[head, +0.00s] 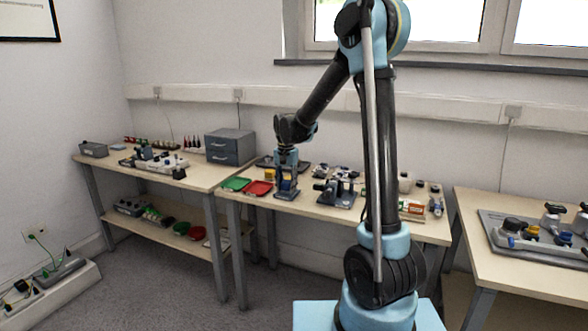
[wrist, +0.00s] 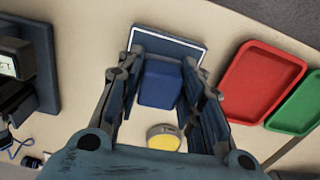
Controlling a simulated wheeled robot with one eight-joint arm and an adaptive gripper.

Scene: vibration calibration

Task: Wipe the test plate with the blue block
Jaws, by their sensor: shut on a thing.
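My gripper (head: 286,190) points down over the middle table in the head view. In the wrist view its two fingers (wrist: 160,90) stand on either side of the blue block (wrist: 160,84) and are shut on it. A flat dark blue-grey plate with a white border (wrist: 168,43), which looks like the test plate, lies just beyond the block. The block overlaps the plate's near edge in the picture. I cannot tell whether the block touches the plate. Part of the plate is hidden by the block and fingers.
A round yellow-topped thing (wrist: 165,141) is near the gripper's palm. A red tray (wrist: 262,80) and a green tray (wrist: 298,107) lie to the right in the wrist view. A dark device (wrist: 35,70) stands left. Grey drawers (head: 230,147) stand on the left table.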

